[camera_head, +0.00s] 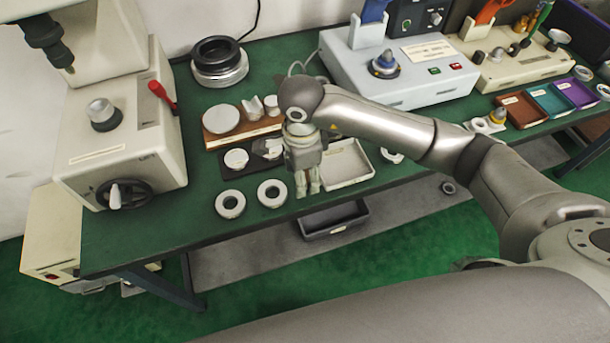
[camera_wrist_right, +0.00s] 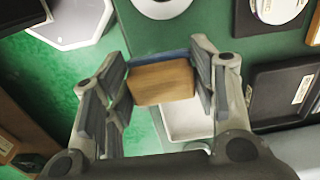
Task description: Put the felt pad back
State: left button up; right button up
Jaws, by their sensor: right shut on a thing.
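My right gripper (camera_head: 308,188) points down over the front part of the green bench, just left of a shallow white tray (camera_head: 347,165). In the right wrist view my right gripper (camera_wrist_right: 160,88) is shut on a tan block with a blue layer along one edge, which I take to be the felt pad (camera_wrist_right: 162,82). The pad sits between both fingers. In the head view the gripper hides it. Part of the white tray shows beyond the pad in the wrist view (camera_wrist_right: 186,122). My left gripper is not in view.
Two bearing rings (camera_head: 230,203) (camera_head: 271,193) lie left of my gripper near the bench's front edge. A wooden board (camera_head: 213,141) and a black plate (camera_head: 216,170) with round parts lie behind them. A grey machine (camera_head: 392,95) stands behind my right arm. A dark bin (camera_head: 335,222) is below the edge.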

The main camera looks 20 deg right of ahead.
jog(key=shift+w+d+f, duration=0.3)
jog(key=shift+w+f, duration=0.1)
jog(key=shift+f, duration=0.2)
jog(key=f, duration=0.1)
jog(key=f+p, duration=0.1)
jog(key=f, duration=0.1)
jog(key=shift+w+d+p, duration=0.15)
jog(key=shift+d+p, duration=0.05)
jog(key=shift+p, duration=0.1)
jog(key=shift+f, duration=0.4)
jog(key=shift+f, duration=0.15)
jog(key=o, duration=1)
